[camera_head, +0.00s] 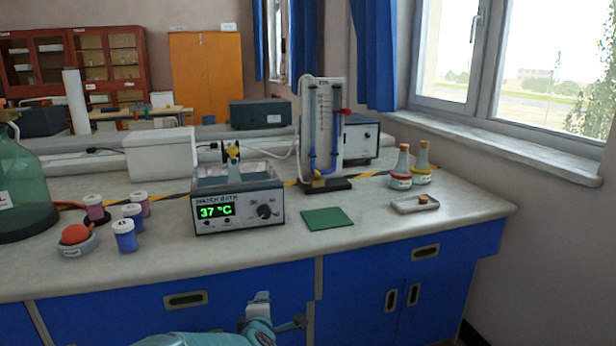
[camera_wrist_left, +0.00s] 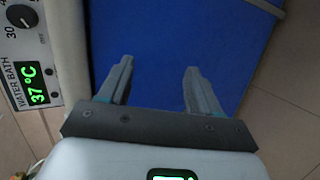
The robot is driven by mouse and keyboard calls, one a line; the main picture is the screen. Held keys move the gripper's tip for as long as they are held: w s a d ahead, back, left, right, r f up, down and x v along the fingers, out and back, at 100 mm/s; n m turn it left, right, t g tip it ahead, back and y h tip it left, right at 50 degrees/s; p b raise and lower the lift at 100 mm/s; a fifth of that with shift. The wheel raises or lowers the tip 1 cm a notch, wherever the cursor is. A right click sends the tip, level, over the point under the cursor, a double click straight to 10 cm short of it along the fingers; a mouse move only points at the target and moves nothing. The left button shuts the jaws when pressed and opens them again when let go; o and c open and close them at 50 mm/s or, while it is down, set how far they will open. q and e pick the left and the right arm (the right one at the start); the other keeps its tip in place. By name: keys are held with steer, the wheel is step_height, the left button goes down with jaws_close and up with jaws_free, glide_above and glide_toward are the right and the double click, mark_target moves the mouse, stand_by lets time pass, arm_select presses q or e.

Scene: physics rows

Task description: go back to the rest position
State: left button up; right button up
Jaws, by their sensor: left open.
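My left gripper (camera_wrist_left: 157,82) is open in the left wrist view, its two grey fingers apart with nothing between them. Behind the fingers is a blue cabinet front (camera_wrist_left: 150,40). In the head view my teal left arm (camera_head: 255,325) comes in at the bottom edge, in front of the blue cabinets and below the counter top. It is apart from everything on the counter. The water bath (camera_head: 238,200), reading 37 °C, stands on the counter above it; it also shows at the left of the wrist view (camera_wrist_left: 30,60). My right gripper is not in view.
The counter (camera_head: 400,235) carries a green mat (camera_head: 327,218), a small tray (camera_head: 403,206), two stoppered flasks, several lidded jars, a red-topped item (camera_head: 76,236) and a large green bottle (camera_head: 22,190). A glass apparatus (camera_head: 322,130) stands behind.

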arm_select(q)
steer(key=s+f+m+g+h+p, duration=0.1)
steer(key=s+m+g+p, duration=0.3)
steer(key=s, duration=0.9)
steer(key=s+f+m+g+h+p, duration=0.2)
steer(key=s+m+g+p, duration=0.2)
steer(key=s, duration=1)
steer(key=s+a+f+m+g+h+p, duration=0.1)
steer(key=s+m+g+p, duration=0.3)
steer(key=s+m+p, duration=0.5)
steer(key=s+p, duration=0.2)
steer(key=s, duration=0.2)
steer(key=shift+s+f+g+h+p, duration=0.15)
steer(key=shift+g+h+p, duration=0.15)
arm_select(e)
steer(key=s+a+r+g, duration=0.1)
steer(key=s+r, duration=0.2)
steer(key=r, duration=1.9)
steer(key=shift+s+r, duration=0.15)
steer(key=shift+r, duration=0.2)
